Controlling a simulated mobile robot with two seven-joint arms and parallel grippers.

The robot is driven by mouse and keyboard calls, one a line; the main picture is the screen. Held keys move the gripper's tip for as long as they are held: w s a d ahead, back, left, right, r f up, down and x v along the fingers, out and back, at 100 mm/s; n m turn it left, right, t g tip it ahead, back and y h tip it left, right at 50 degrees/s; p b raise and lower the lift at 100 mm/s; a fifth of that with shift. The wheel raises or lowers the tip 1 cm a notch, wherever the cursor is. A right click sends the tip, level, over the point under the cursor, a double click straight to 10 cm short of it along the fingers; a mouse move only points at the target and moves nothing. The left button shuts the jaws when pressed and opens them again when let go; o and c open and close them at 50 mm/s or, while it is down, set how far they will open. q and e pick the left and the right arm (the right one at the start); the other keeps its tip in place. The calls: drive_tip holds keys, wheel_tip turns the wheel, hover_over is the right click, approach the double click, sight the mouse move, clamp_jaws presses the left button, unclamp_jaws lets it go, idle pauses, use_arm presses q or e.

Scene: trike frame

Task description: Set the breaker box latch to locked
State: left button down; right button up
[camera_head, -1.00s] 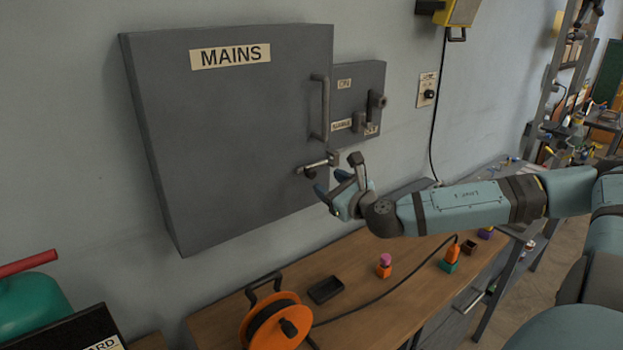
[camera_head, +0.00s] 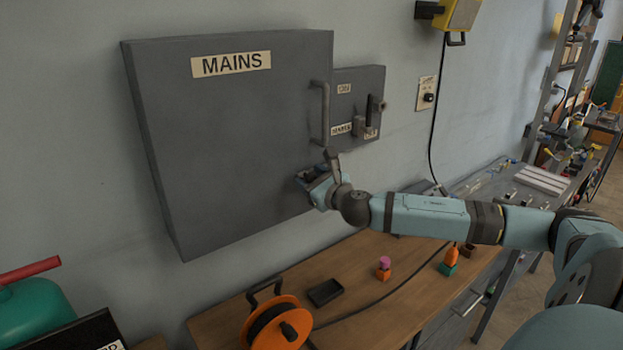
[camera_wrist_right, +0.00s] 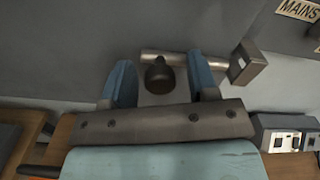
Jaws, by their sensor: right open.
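The grey breaker box (camera_head: 225,130) with the MAINS label hangs on the wall, its door closed. Its latch shows in the right wrist view as a metal bar (camera_wrist_right: 205,63) with a dark round pivot knob (camera_wrist_right: 159,75) and a block at the right end. In the head view my right gripper (camera_head: 308,176) is at the box's lower right and covers most of the latch. In the wrist view its two blue fingers (camera_wrist_right: 158,84) stand apart on either side of the knob, with the bar lying across near their tips. Contact cannot be told. My left gripper is not in view.
A vertical door handle (camera_head: 321,112) stands just above my right gripper. A smaller grey box (camera_head: 357,85) with a lever is to the right. Below, the wooden bench (camera_head: 372,268) holds an orange cable reel (camera_head: 262,325), a black tray (camera_head: 326,291) and small coloured items.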

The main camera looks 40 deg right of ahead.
clamp_jaws()
drive_tip(key=d+b, duration=0.1)
drive_tip(key=d, duration=0.2)
drive_tip(key=shift+s+d, duration=0.15)
drive_tip(key=shift+d, duration=0.05)
drive_tip(key=shift+c, duration=0.8)
unclamp_jaws()
drive_tip(key=shift+d, duration=0.1)
drive_tip(key=shift+o, duration=0.8)
drive_tip(key=shift+s+d, duration=0.1)
drive_tip(key=shift+s, duration=0.1)
